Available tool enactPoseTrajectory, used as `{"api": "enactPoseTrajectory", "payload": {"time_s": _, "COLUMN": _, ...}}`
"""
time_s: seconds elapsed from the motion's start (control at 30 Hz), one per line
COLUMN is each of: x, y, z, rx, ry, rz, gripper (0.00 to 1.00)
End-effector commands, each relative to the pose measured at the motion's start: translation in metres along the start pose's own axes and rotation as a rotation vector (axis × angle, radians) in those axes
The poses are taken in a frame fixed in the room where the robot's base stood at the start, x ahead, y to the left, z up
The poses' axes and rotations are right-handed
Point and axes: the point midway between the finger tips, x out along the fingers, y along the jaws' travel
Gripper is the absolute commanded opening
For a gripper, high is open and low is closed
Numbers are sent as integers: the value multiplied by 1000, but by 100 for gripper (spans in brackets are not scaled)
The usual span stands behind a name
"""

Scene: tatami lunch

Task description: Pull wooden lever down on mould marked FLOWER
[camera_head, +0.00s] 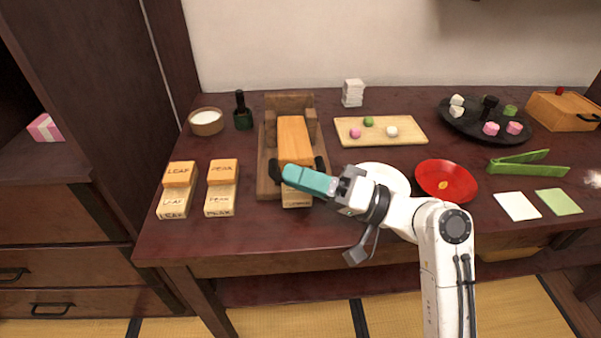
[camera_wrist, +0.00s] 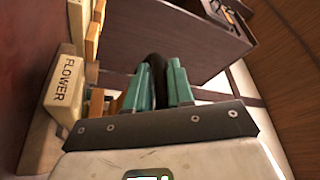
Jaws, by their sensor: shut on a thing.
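The wooden press (camera_head: 268,185) stands left of the middle of the table, with an orange-brown block (camera_head: 295,140) lying along it. A pale mould (camera_head: 297,199) sits at its front end, partly hidden by my gripper. In the wrist view, a pale block marked FLOWER (camera_wrist: 66,85) stands at the left. A black grip (camera_head: 275,172) shows at the front of the press, with another black end (camera_head: 320,163) to its right. My gripper (camera_head: 288,175), with teal fingers, is shut on the dark grip (camera_wrist: 157,72). The lever's full shape is hidden.
LEAF moulds (camera_head: 175,195) and another pale mould (camera_head: 221,190) stand to the left. A white plate (camera_head: 385,172) and red bowl (camera_head: 446,180) lie close right, near my arm. A board with sweets (camera_head: 380,138) is behind. Clear tabletop remains at the front left.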

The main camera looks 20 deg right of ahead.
Motion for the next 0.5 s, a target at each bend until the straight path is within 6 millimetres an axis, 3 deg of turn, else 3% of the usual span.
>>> {"api": "enactPoseTrajectory", "payload": {"time_s": 0.1, "x": -5, "y": 9, "z": 2, "rx": -1, "ry": 11, "rz": 9, "gripper": 0}}
{"api": "enactPoseTrajectory", "payload": {"time_s": 0.5, "x": -6, "y": 13, "z": 3, "rx": 1, "ry": 14, "rz": 13, "gripper": 0}}
